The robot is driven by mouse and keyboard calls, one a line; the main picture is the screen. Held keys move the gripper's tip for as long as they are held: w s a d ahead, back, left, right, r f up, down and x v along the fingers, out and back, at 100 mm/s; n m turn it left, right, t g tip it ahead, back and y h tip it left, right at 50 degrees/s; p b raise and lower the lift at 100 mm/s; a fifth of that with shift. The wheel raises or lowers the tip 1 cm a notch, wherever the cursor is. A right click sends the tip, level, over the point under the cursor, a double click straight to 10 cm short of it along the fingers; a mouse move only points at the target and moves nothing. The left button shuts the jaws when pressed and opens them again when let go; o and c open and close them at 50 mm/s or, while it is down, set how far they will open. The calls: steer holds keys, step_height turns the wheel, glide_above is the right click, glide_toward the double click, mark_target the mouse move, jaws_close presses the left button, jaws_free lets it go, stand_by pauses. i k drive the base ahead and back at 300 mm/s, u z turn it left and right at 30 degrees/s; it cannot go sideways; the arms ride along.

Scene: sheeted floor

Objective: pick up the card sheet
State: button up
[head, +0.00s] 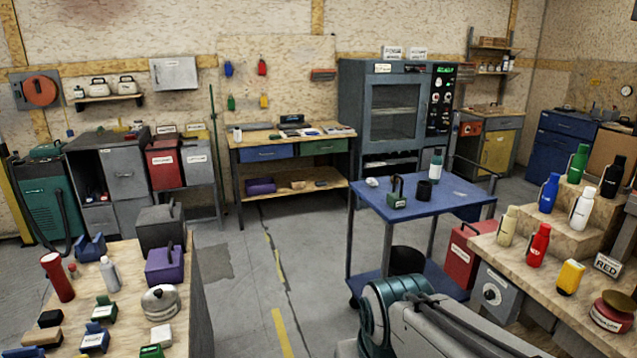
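I cannot pick out a card sheet for certain in the head view. A small pale card with the word RED (608,265) stands on the right wooden table; I cannot tell whether it is the card sheet. Part of my arm shows at the bottom centre, in front of the blue cart. My gripper itself is not in view, so its hold and opening do not show.
A blue cart (455,203) carries a green item, a dark cup and a bottle. The right table (490,240) holds several coloured bottles on steps. A left table (190,300) is crowded with tools and boxes. The grey floor (240,270) between them is clear.

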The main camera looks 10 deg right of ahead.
mark_target(607, 145)
steer(key=i, duration=6.3)
steer(key=z, duration=2.9)
steer(key=i, duration=2)
